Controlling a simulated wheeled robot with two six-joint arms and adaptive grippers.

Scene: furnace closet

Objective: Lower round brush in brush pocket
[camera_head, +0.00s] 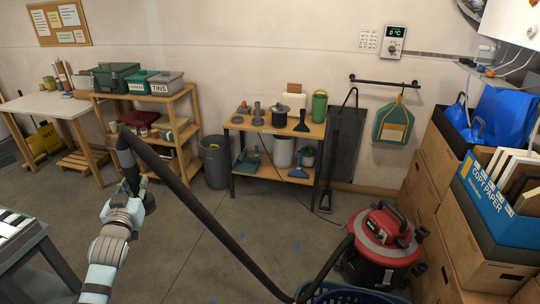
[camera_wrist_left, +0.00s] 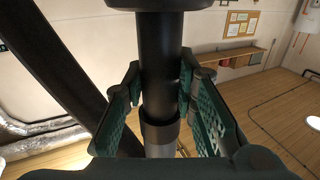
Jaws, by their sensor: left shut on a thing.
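My left gripper (camera_head: 134,186) is shut on a black tube (camera_wrist_left: 160,65), a hose-end piece that stands roughly upright. In the left wrist view the green finger pads lie on both sides of it. It has a wide dark disc at the top and a grey lower section (camera_wrist_left: 160,148). I cannot tell whether a round brush is on it. A black hose (camera_head: 215,213) runs from this end to a red and black vacuum (camera_head: 385,246). Small grey attachments (camera_head: 258,112) stand on the wooden bench. No brush pocket can be made out for certain. My right gripper is out of view.
The wooden bench (camera_head: 283,128) stands against the back wall, with a grey bin (camera_head: 215,160) beside it. A teal pouch (camera_head: 393,122) hangs from a wall rail. Cardboard boxes (camera_head: 480,240) fill the right. A table edge is at lower left. The middle floor is mostly clear.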

